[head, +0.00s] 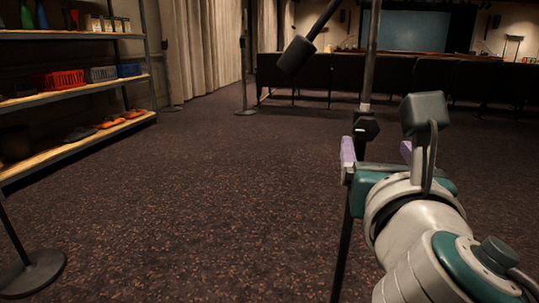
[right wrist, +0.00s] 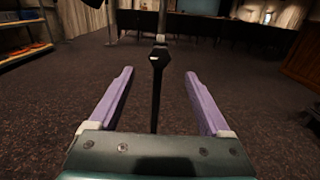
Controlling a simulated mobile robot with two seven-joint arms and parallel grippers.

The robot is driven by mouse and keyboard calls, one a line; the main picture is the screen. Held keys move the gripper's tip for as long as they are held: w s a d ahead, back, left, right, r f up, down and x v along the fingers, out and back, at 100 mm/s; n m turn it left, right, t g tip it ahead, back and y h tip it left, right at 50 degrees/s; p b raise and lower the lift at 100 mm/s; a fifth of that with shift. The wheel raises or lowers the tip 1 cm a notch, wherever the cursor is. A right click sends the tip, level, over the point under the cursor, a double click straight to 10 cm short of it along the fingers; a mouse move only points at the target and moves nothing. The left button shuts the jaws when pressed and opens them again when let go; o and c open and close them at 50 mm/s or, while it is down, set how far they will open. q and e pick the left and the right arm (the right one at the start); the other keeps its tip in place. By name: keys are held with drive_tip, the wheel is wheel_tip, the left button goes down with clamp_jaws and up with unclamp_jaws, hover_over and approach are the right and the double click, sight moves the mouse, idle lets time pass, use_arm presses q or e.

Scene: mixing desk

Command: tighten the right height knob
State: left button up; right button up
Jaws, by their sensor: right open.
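The right height knob (head: 366,128) is a small black knob on an upright stand, where a grey upper tube (head: 371,60) meets a black lower tube (head: 342,245). In the right wrist view the knob (right wrist: 159,53) shows ahead, roughly centred between the fingers and beyond their tips. My right gripper (head: 377,147) is open, with its two lilac fingers apart and nothing between the tips. It also shows in the right wrist view (right wrist: 159,73). The knob appears apart from both fingers. My left gripper is not in view.
A dark cylinder (head: 297,55) on a slanted rod hangs left of the stand. Shelves (head: 75,88) with baskets and shoes stand at the left. A round stand base (head: 32,273) is at the lower left. Dark seats (head: 330,76) line the back. The carpet between is clear.

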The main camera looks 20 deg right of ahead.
sight(367, 128)
drive_tip(key=b+x, duration=0.1)
drive_tip(key=x, duration=0.7)
drive_tip(key=shift+w+d+f+b, duration=0.15)
drive_tip(key=shift+w+b, duration=0.1)
drive_tip(key=shift+b, duration=0.15)
drive_tip(key=shift+w+d, duration=0.3)
drive_tip(key=shift+w, duration=0.2)
clamp_jaws()
